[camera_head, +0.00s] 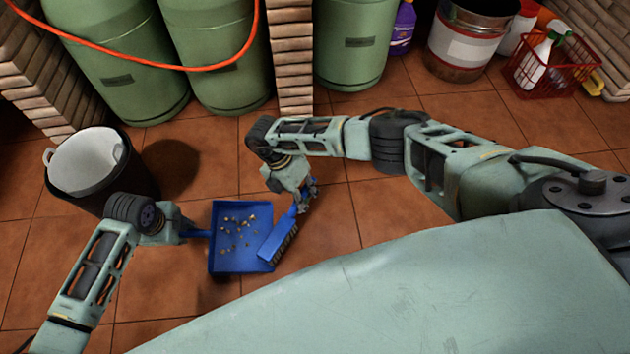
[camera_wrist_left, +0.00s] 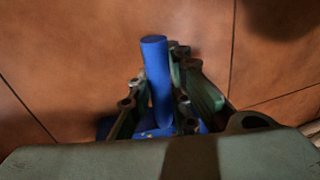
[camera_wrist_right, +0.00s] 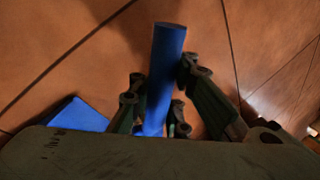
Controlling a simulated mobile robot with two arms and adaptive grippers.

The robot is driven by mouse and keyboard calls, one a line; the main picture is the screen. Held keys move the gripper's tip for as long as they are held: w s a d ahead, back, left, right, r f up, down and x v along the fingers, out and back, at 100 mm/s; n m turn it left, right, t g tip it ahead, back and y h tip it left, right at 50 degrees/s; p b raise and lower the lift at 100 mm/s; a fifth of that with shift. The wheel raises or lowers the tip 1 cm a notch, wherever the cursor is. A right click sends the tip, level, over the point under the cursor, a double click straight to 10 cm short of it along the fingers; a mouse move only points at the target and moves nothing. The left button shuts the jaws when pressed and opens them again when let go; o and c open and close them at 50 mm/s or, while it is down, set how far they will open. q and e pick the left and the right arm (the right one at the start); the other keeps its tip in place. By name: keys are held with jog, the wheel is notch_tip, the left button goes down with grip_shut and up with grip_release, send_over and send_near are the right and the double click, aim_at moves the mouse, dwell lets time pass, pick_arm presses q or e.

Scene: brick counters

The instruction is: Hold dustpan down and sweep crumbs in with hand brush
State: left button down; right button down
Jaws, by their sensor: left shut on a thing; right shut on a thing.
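A blue dustpan (camera_head: 226,262) lies on the tiled floor, and several small crumbs (camera_head: 237,228) lie inside it. My left gripper (camera_head: 188,234) is shut on the dustpan's handle at its left side; the blue handle (camera_wrist_left: 155,70) stands between the fingers in the left wrist view. My right gripper (camera_head: 303,200) is shut on the brush's handle, which shows in the right wrist view (camera_wrist_right: 165,70). I cannot tell whether the bristles touch the floor or the pan.
A dark bin with a white liner (camera_head: 88,165) stands left, close to my left arm. Green gas cylinders (camera_head: 225,60) with an orange hose line the back. A metal bucket (camera_head: 468,40) and a red basket (camera_head: 553,70) with bottles are back right. Floor right of the brush is clear.

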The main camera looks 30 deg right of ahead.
jog(key=a, duration=0.1)
jog(key=w+a, duration=0.1)
jog(key=a, duration=0.1)
jog(key=w+a, duration=0.1)
jog(key=shift+a, duration=0.4)
jog(key=shift+s+d+r, duration=0.1)
jog(key=shift+d+r, duration=0.4)
jog(key=shift+r, duration=0.1)
jog(key=shift+s+d+r, duration=0.3)
jog(key=shift+d+r, duration=0.25)
jog(key=shift+r, duration=0.35)
jog(key=shift+s+d+r, duration=0.25)
jog(key=shift+d+r, duration=0.3)
jog(key=shift+r, duration=0.3)
pick_arm(q)
jog(key=c, duration=1.6)
grip_release()
jog(key=shift+o, duration=0.2)
notch_tip(320, 180, up, 12)
jog(key=s+a, duration=0.1)
jog(key=s, duration=0.1)
jog(key=shift+d, duration=0.1)
pick_arm(e)
jog(key=shift+r, duration=0.1)
